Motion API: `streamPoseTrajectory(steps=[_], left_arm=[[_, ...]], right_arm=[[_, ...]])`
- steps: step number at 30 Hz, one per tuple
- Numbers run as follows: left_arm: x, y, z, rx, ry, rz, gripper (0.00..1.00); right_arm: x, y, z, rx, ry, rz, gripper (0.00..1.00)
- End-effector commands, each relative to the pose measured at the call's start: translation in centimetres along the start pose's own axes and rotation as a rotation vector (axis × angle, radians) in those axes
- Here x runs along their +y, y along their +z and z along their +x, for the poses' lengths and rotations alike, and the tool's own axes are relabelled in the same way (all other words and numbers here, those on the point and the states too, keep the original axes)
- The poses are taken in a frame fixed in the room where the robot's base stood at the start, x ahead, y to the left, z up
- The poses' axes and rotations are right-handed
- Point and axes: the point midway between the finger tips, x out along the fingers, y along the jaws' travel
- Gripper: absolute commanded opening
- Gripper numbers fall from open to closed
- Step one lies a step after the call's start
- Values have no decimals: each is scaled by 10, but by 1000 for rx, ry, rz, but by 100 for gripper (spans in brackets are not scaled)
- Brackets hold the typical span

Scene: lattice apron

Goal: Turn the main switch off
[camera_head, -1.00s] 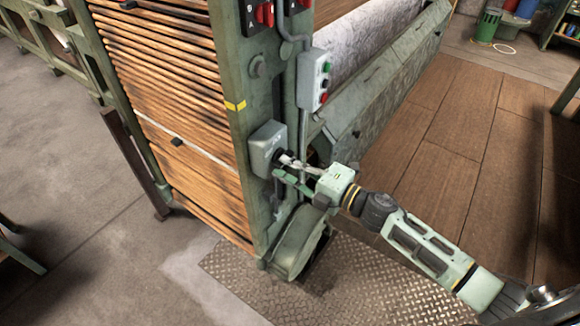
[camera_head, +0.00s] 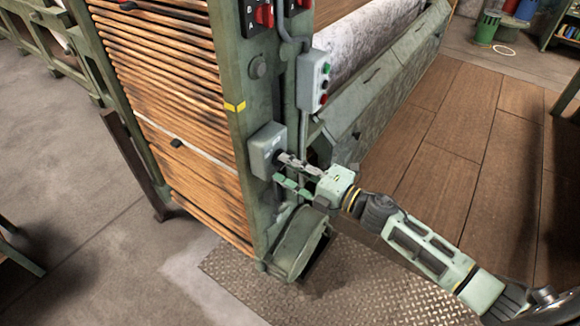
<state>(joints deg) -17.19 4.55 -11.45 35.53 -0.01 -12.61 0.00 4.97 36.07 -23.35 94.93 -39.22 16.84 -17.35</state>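A grey switch box (camera_head: 264,148) is fixed to the green end post of the machine. Its dark knob on the right face is largely hidden by my fingers, so I cannot tell its setting. My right gripper (camera_head: 279,167) is at that face, coming in from the lower right. Its two fingers are spread apart, one above the other, with a gap between them. The upper finger is at or very near the knob; I cannot tell whether it touches. My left gripper is not in view.
A push-button box (camera_head: 313,80) with green and red buttons hangs above right. Red rotary switches (camera_head: 264,15) sit at the top of the post. A rounded green housing (camera_head: 298,245) is below the gripper. The wooden floor (camera_head: 450,130) at right is clear.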

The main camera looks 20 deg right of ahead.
Motion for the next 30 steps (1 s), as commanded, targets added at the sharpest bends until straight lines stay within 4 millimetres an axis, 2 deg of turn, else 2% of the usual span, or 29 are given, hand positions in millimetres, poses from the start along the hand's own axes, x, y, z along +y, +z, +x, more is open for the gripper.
streamPoseTrajectory(steps=[8, 11, 21, 25, 30], left_arm=[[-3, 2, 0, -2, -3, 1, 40], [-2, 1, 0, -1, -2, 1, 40], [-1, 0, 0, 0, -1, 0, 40], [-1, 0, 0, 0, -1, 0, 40], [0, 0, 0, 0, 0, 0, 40]], right_arm=[[0, 0, -7, -1, 0, 3, 29], [-1, 0, -20, -1, -2, 3, 29], [-2, 0, -86, -1, -3, 3, 29], [-1, 0, -104, 0, -2, 2, 29], [0, 0, -117, 0, -1, 1, 29]])
